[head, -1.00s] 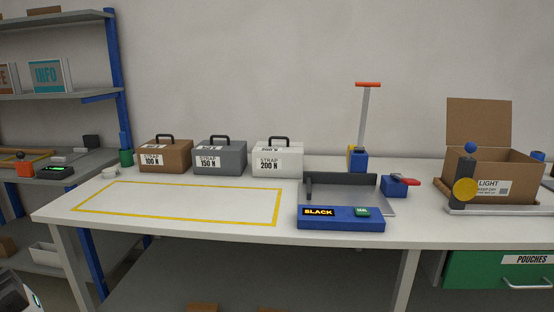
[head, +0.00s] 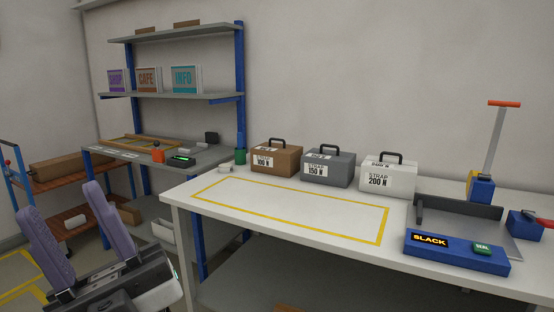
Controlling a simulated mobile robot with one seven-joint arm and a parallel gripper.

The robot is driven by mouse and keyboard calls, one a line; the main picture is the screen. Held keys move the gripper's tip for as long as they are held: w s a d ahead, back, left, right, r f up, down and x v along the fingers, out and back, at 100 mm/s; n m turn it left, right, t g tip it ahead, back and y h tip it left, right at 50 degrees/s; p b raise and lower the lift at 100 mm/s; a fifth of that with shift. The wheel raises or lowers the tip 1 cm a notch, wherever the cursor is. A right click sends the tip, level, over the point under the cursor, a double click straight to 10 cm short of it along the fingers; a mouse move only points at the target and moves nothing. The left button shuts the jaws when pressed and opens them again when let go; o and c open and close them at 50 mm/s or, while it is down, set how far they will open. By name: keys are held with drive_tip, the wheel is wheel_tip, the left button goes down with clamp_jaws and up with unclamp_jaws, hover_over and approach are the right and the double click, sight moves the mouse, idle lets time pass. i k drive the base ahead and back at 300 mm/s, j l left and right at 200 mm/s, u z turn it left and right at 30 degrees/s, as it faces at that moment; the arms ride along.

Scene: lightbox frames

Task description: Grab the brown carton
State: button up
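A long brown carton (head: 72,172) lies on the upper deck of a trolley at the far left. A brown case (head: 277,158) with a black handle and a "STRAP 100 N" label stands on the white bench. Another small brown box (head: 129,214) sits low by the shelf unit. My gripper (head: 62,200) is at the lower left with its two purple fingers spread wide and nothing between them. In the picture it stands in front of the trolley, apart from the carton.
A grey case (head: 328,168) and a white case (head: 388,177) stand beside the brown case. The white bench (head: 215,207) has a bare area framed in yellow. A blue-posted shelf unit (head: 170,97) stands behind. A blue strapping device (head: 456,250) is at right.

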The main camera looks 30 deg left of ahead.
sight(283, 160)
drive_tip(key=i+j, duration=0.15)
drive_tip(key=j, duration=0.25)
drive_tip(key=i+j+u, duration=0.1)
drive_tip(key=j, duration=0.3)
drive_tip(key=i+j, duration=0.25)
drive_tip(key=j, duration=0.15)
drive_tip(key=i+j+u, duration=0.1)
drive_tip(key=j, duration=0.3)
drive_tip(key=i, duration=0.05)
